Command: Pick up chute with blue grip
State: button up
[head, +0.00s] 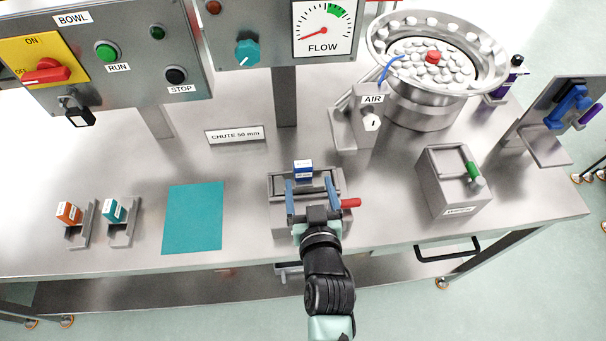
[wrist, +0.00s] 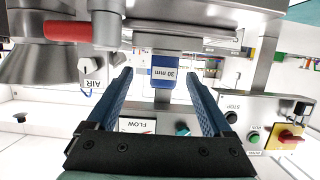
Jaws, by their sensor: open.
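The chute with the blue grip (head: 303,168) sits in a grey metal fixture (head: 278,220) near the front middle of the bench. In the wrist view its blue grip (wrist: 163,84) has a white label that seems to read 30 mm. My gripper (head: 311,190) is open above the fixture, on the near side of the blue grip. In the wrist view the blue grip shows between the two fingers of my gripper (wrist: 158,76), apparently beyond their tips, with no contact visible. The lower part of the chute is hidden by the fixture and my gripper.
A red handle (head: 351,203) sticks out at the fixture's right. Chutes with orange (head: 68,213) and teal (head: 114,211) grips stand left of a bare teal mat (head: 193,218). A grey box (head: 449,190), AIR post (head: 358,122) and bowl (head: 424,109) stand right. A CHUTE 50 mm sign (head: 234,135) is behind.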

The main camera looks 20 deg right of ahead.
aim_at(304, 176)
jog(key=shift+w+f+p, duration=0.15)
jog(key=shift+w+p, duration=0.2)
jog(key=shift+w, duration=0.35)
jog(key=shift+p+x, duration=0.55)
jog(key=shift+x, duration=1.55)
jog(key=shift+a+f, duration=0.15)
jog(key=shift+f, duration=0.05)
jog(key=shift+s, duration=0.1)
grip_shut()
